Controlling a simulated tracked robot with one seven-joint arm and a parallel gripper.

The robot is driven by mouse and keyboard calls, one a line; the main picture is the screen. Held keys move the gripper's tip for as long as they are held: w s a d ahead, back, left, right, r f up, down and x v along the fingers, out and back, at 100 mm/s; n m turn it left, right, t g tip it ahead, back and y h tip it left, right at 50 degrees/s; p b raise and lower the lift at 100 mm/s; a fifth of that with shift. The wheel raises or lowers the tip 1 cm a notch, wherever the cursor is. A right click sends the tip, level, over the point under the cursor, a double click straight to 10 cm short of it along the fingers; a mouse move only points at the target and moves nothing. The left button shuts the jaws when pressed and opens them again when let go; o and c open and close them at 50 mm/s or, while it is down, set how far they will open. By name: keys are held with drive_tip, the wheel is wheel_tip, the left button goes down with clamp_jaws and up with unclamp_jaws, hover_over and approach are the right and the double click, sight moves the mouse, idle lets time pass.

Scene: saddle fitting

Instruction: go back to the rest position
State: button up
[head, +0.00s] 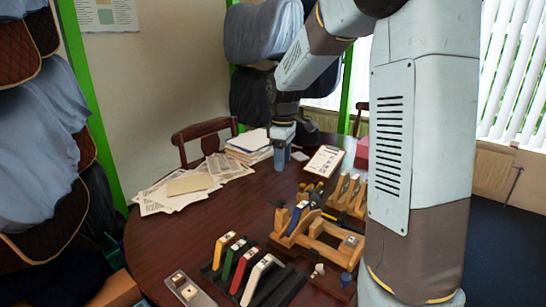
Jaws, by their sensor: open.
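My gripper (280,160) points down over the far middle of the table (170,240), beside the stack of papers. Its fingers are small and dark bluish here, and no held object shows between them. My arm reaches in from the right and hides part of the table's right side. A wooden stand (325,240) with a dark blue piece (298,216) on it is on the table nearer to me, apart from the gripper.
A black rack (283,288) holds yellow, green, red and white arched pieces at the front. A metal plate (190,291) lies left of it. A wooden rack (350,193) stands right. Papers (170,192) and a book stack (248,145) lie behind. The left-middle tabletop is clear.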

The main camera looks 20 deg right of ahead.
drive_tip(key=s+r+m+t, duration=0.2)
drive_tip(key=s+r+m, duration=0.1)
drive_tip(key=s, duration=0.6)
drive_tip(key=s+r+m+t, duration=0.1)
drive_tip(key=s+r+m, duration=0.2)
drive_tip(key=s, duration=0.7)
drive_tip(key=s+r+m+t, duration=0.2)
drive_tip(key=s+r+m, duration=0.1)
drive_tip(key=s, duration=0.6)
drive_tip(key=shift+s+d+r+m+t, duration=0.25)
drive_tip(key=shift+d+m, duration=0.2)
drive_tip(key=shift+m, duration=0.45)
